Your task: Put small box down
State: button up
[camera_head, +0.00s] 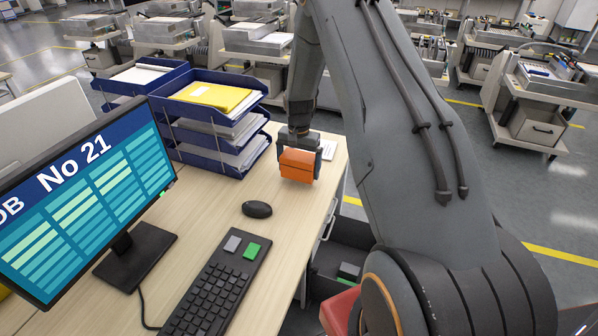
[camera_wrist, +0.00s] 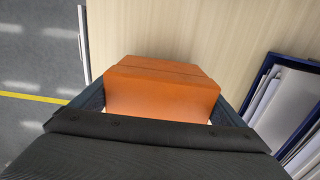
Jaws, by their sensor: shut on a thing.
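The small orange box (camera_head: 297,165) is between the fingers of my gripper (camera_head: 298,158), over the far right part of the wooden desk (camera_head: 200,241). My gripper points down and is shut on the box. In the wrist view the orange box (camera_wrist: 160,90) fills the space between the two dark fingers of my gripper (camera_wrist: 160,103). The desk surface (camera_wrist: 205,30) lies beyond it. I cannot tell whether the box's underside touches the desk.
Blue stacked paper trays (camera_head: 213,125) stand left of the box; their edge shows in the wrist view (camera_wrist: 262,80). A mouse (camera_head: 257,209), keyboard (camera_head: 217,291) and monitor (camera_head: 85,190) are nearer. A white paper (camera_head: 328,149) lies beside my gripper. The desk's right edge is close.

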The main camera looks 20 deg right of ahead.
aim_at(299, 156)
jog(key=shift+f+p, duration=0.3)
jog(key=shift+f, duration=0.95)
jog(key=shift+f, duration=0.15)
jog(key=o, duration=1)
notch_tip(299, 156, up, 12)
jog(key=b, duration=0.4)
jog(key=shift+a, duration=0.1)
jog(key=s+a+r+n, duration=0.3)
jog(key=s+a, duration=0.1)
jog(key=s, duration=0.5)
jog(key=s+a+r+n+t, duration=0.1)
jog(key=s+a+r+n, duration=0.1)
jog(key=s+a, duration=0.3)
jog(key=s+a+r+n, duration=0.3)
jog(key=s+a+n, duration=0.1)
jog(key=s, duration=0.9)
jog(key=shift+s+a+r, duration=0.2)
jog(key=shift+r, duration=0.15)
